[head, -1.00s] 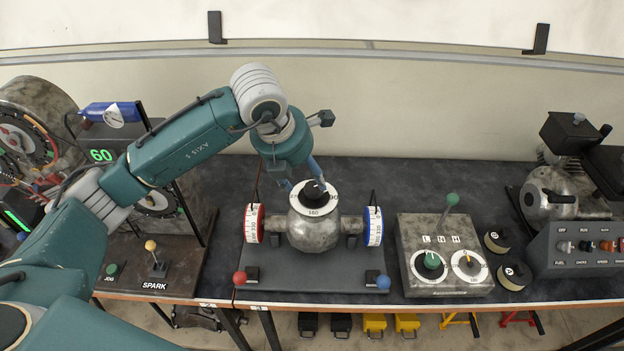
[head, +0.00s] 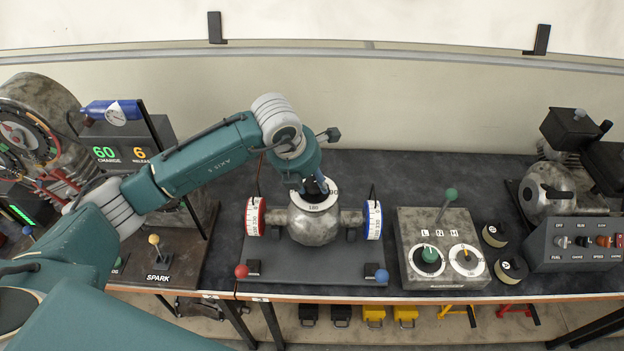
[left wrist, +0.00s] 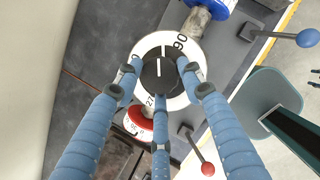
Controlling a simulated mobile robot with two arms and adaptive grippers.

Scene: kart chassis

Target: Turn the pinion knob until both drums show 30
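The black pinion knob (head: 313,188) sits on a white numbered dial on top of a round grey housing (head: 313,225). In the left wrist view the knob (left wrist: 159,73) has a white pointer line, and "90" shows on the dial. My left gripper (head: 312,184) is over the knob. Its three blue fingers (left wrist: 161,82) stand around it, with tips close to its rim; contact is unclear. The red-rimmed drum (head: 254,217) is left of the housing and the blue-rimmed drum (head: 373,219) is right; their readings are too small to read. My right gripper is out of view.
A red-ball lever (head: 241,271) and a blue-ball lever (head: 382,276) stand at the base plate's front corners. A grey box (head: 443,250) with a green-knobbed lever is to the right. The spark panel (head: 158,265) is to the left. Bare bench lies behind the housing.

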